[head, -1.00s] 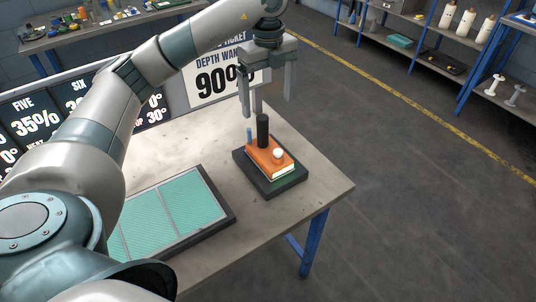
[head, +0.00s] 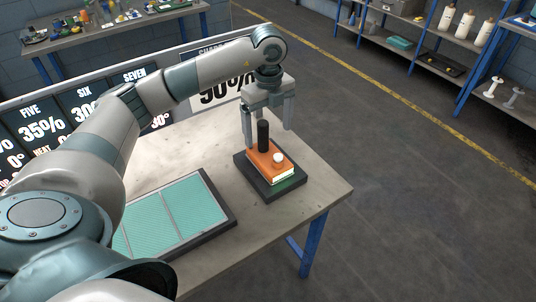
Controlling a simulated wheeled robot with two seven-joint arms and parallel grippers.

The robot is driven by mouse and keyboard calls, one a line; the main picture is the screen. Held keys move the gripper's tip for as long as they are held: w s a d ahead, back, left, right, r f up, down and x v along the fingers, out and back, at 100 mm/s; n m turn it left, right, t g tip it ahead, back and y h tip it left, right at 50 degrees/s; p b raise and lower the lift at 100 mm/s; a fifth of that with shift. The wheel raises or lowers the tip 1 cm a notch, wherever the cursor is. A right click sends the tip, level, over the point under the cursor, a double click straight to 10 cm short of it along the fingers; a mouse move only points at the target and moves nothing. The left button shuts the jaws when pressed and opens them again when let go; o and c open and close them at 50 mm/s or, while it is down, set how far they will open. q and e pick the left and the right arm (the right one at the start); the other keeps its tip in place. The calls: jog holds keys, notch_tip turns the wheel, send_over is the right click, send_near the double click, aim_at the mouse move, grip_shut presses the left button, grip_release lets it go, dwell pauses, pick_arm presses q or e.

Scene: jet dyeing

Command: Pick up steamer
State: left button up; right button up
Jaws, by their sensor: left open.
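The steamer appears to be the orange box-like device (head: 262,158) with a black upright handle (head: 263,136) and a white knob (head: 278,158). It rests on a dark square pad (head: 270,191) on the table's right part. My left gripper (head: 267,140) is open, its fingers pointing down on either side of the black handle as seen here. Whether the fingers touch the handle cannot be told. My right gripper is not in view.
The worktable (head: 320,186) also holds a framed teal panel (head: 180,215) at the front left. A sign board (head: 50,125) stands along its back edge. Shelving (head: 425,55) and a second bench (head: 110,32) stand farther off. Open floor lies to the right.

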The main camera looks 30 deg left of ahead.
pick_arm(q)
send_over(268, 154)
jog(key=shift+f+p, duration=0.45)
jog(key=shift+f, duration=1.6)
jog(key=shift+f+p, duration=0.55)
jog(key=shift+p, duration=0.1)
notch_tip(268, 154, down, 3)
jog(key=shift+p, duration=0.8)
jog(key=shift+f, duration=0.55)
